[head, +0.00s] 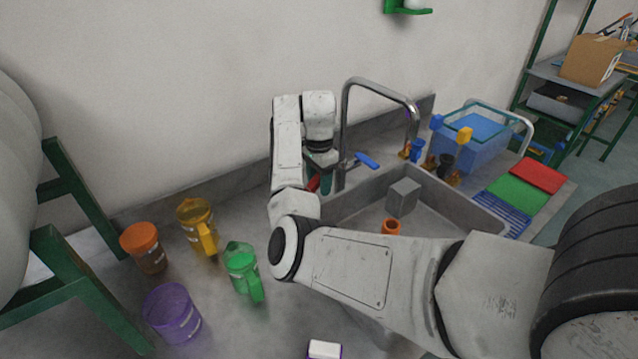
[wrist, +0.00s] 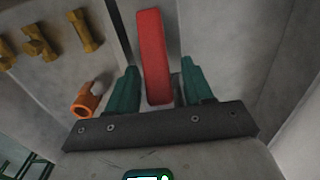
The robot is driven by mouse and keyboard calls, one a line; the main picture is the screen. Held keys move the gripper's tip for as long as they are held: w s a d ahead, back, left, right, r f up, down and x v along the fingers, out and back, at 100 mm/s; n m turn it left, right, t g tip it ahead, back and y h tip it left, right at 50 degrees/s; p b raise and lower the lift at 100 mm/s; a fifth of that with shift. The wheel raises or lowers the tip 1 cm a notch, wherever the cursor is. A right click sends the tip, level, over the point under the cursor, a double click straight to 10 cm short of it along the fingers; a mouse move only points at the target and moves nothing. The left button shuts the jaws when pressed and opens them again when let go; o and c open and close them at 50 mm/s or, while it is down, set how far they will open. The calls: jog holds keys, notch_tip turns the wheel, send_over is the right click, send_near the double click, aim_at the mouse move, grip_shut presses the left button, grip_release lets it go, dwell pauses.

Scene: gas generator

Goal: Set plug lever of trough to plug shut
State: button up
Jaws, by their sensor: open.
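The grey trough (head: 445,212) is set into the counter, right of my forearm in the head view. A red lever (wrist: 154,58), which looks like the plug lever, stands between the two green fingers of my gripper (wrist: 159,68) in the wrist view. The gripper is open, with a finger on either side and gaps visible beside the lever. In the head view, a bit of the red lever (head: 313,183) shows beside a green finger of my gripper (head: 325,184) at the trough's left back corner. My arm hides the rest, and the plug itself is not visible.
A tall tap (head: 380,90) with a blue handle (head: 366,160) stands right of my wrist. A grey block (head: 403,196) and an orange piece (head: 391,226) are in the trough. Orange, yellow, green and purple vessels (head: 172,313) stand on the counter at left.

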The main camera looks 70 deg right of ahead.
jog(key=shift+f, duration=0.6)
grip_shut()
